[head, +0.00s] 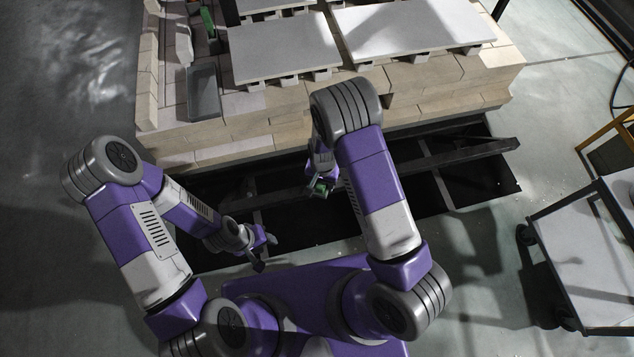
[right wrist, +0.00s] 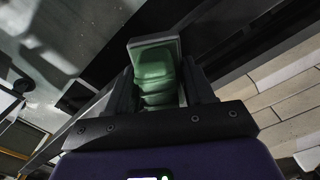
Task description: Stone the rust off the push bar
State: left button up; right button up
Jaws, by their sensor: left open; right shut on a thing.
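The push bar (head: 455,158) is a long dark bar running across the front of the kiln car, low above the dark opening. Rust on it cannot be made out in this light. My right gripper (head: 321,188) is shut on a green block with a grey edge, which looks like the rubbing stone (right wrist: 155,72). It holds the stone close to the bar's middle; whether they touch I cannot tell. My right arm hides part of the bar. My left gripper (head: 264,250) is open and empty, low at the left, on the near side of the bar.
The brick kiln car (head: 430,82) carries pale slabs (head: 285,48) on small supports. A grey tray (head: 203,92) and a green-handled tool (head: 208,21) lie on its left side. A grey-topped cart (head: 590,255) stands at the right. Floor at far left is clear.

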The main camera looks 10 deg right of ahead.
jog(key=shift+d, duration=1.65)
jog(key=shift+w+d, duration=0.1)
jog(key=shift+d, duration=2.5)
jog(key=shift+a, duration=2.65)
jog(key=shift+a, duration=0.1)
jog(key=shift+a, duration=0.75)
jog(key=shift+a+p, duration=0.3)
jog(key=shift+a, duration=1.45)
